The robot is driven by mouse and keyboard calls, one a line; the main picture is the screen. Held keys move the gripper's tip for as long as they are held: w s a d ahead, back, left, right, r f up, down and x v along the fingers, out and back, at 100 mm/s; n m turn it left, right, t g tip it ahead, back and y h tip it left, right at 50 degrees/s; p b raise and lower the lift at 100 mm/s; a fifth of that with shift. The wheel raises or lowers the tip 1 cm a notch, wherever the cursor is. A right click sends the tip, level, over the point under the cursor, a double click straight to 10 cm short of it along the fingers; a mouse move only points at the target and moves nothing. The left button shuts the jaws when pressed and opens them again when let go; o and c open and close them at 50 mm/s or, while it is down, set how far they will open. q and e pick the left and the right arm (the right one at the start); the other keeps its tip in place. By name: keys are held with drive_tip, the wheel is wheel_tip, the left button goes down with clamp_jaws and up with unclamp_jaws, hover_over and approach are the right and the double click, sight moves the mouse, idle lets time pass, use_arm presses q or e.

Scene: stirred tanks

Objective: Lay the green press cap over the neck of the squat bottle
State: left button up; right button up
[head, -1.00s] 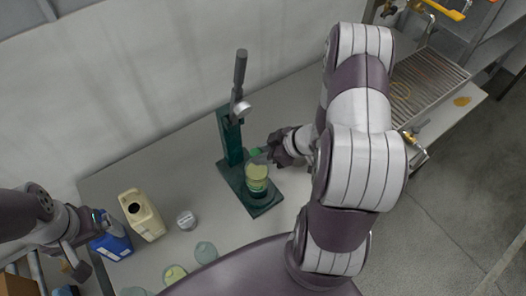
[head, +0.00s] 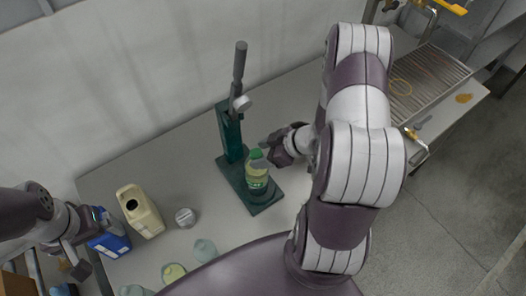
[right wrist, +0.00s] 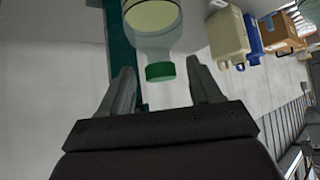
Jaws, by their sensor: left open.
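The squat bottle (head: 257,181) stands upright on the base of a dark green lever press, with pale yellow-green contents. The green press cap (head: 257,153) sits over its neck; in the right wrist view the cap (right wrist: 160,72) is at the end of the clear neck of the bottle (right wrist: 152,17). Whether it is fully seated I cannot tell. My right gripper (right wrist: 160,78) is open, its fingers on either side of the cap with gaps showing. In the head view it (head: 261,155) reaches in from the right. My left gripper (head: 77,261) is open and empty at the lower left.
The press (head: 232,137) has its lever raised behind the bottle. A cream jug (head: 145,218), blue container (head: 112,243) and small grey-lidded item (head: 185,217) stand to the left. Several round vessels (head: 204,250) line the front edge. A metal rack (head: 425,80) is at the right.

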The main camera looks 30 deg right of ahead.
drive_tip(key=v, duration=1.2)
drive_tip(key=shift+s+r, duration=0.15)
drive_tip(key=shift+r, duration=0.1)
drive_tip(key=shift+d, duration=0.2)
